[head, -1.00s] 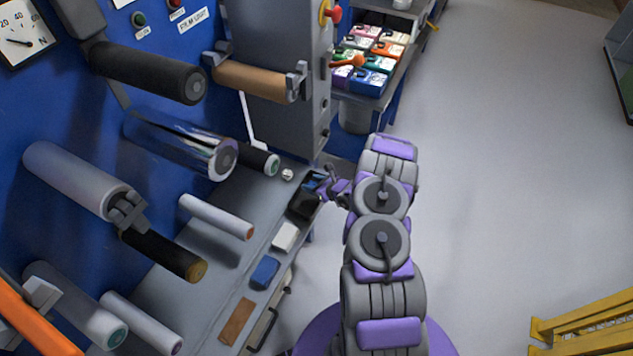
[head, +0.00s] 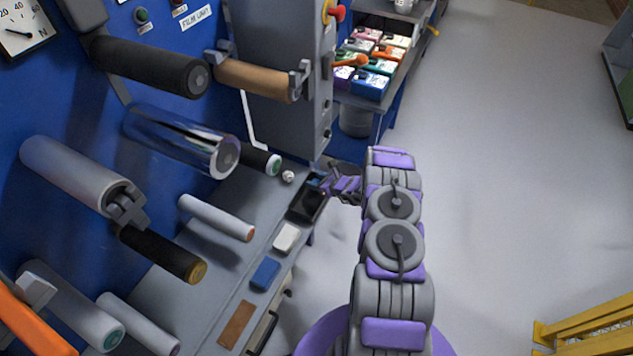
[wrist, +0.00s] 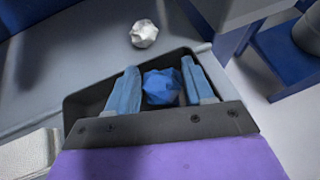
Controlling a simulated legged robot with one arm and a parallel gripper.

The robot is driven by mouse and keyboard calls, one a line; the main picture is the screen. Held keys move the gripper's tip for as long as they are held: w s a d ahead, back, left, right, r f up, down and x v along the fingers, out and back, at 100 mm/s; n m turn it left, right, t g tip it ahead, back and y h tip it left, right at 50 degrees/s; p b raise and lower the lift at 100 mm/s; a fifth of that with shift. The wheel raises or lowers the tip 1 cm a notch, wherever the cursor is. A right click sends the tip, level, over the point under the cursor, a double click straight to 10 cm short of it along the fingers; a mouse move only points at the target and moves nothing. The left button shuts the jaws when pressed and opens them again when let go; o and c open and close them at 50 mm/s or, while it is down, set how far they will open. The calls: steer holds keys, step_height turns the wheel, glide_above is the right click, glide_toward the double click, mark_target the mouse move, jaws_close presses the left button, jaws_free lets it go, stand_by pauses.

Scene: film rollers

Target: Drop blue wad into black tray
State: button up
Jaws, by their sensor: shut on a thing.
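The blue wad (wrist: 162,87) is a crumpled ball between the two blue-grey fingers of my gripper (wrist: 162,90). My gripper is shut on it. Behind the fingers and wad, the wrist view shows the black tray (wrist: 86,103), a shallow dark box; the wad appears over it, but the height cannot be told. In the head view the tray (head: 306,206) lies at the bench's right edge. My gripper (head: 322,184) is at its far end there, and the wad cannot be made out clearly.
A white wad (head: 288,176) lies on the bench just beyond the tray; it also shows in the wrist view (wrist: 144,34). A white block (head: 286,237), a blue block (head: 265,273) and a brown block (head: 237,324) line the near bench. Rollers (head: 216,218) overhang the left.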

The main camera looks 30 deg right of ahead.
steer(key=shift+d+f, duration=0.35)
steer(key=shift+f, duration=0.3)
steer(key=o, duration=0.7)
steer(key=shift+a, duration=0.25)
steer(key=o, duration=0.3)
steer(key=shift+d, duration=0.2)
steer(key=shift+r, duration=0.1)
steer(key=shift+r, duration=0.5)
steer(key=shift+s+d+r, duration=0.1)
steer(key=shift+s+r, duration=0.15)
steer(key=shift+s, duration=0.05)
steer(key=p+v, duration=0.2)
steer(key=v, duration=0.9)
steer(key=shift+s, duration=0.15)
